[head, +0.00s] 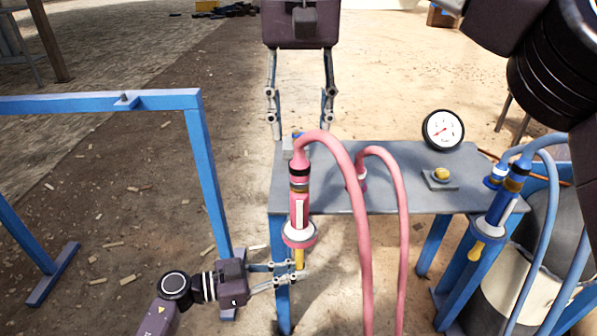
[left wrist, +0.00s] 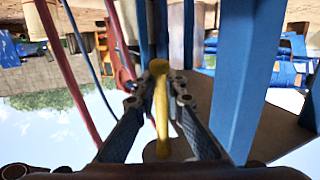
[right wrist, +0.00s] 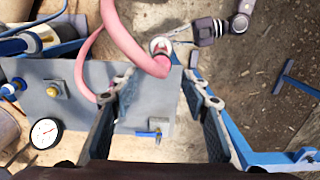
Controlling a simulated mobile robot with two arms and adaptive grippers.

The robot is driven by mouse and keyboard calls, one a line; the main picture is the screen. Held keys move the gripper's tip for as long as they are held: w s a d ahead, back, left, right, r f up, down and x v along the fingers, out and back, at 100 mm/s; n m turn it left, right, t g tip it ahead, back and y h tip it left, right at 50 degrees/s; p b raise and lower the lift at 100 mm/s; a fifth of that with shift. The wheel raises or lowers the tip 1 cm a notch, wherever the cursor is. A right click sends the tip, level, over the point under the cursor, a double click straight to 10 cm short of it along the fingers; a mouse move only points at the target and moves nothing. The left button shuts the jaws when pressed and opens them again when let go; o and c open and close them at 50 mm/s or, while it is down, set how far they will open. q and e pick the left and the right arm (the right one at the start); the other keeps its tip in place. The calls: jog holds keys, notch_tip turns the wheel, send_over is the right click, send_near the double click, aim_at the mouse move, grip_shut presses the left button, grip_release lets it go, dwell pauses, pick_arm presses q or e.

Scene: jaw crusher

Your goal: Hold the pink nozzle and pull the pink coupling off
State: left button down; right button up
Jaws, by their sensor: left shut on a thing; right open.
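The pink nozzle (head: 299,215) hangs upright at the left edge of the grey table, with a white flange and a yellow tip (head: 299,257) below. The pink coupling (head: 299,160) sits on its top, joined to a pink hose (head: 345,165) that arches right. My left gripper (head: 294,272) is shut on the yellow tip, which also shows between its fingers in the left wrist view (left wrist: 161,95). My right gripper (head: 300,131) is open and empty, pointing down around the space just above the coupling. In the right wrist view, the hose (right wrist: 140,50) partly hides the nozzle.
The grey table (head: 395,195) carries a gauge (head: 443,130) and a yellow knob (head: 441,174). A second pink hose (head: 390,180) stands close to the right. A blue nozzle (head: 492,220) with blue hoses hangs farther right. A blue frame (head: 208,160) stands left.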

aim_at(299, 154)
jog(key=shift+f, duration=4.55)
jog(key=shift+a, duration=0.1)
jog(key=shift+c, duration=0.6)
grip_shut()
jog(key=shift+r, duration=0.15)
jog(key=shift+r, duration=2.9)
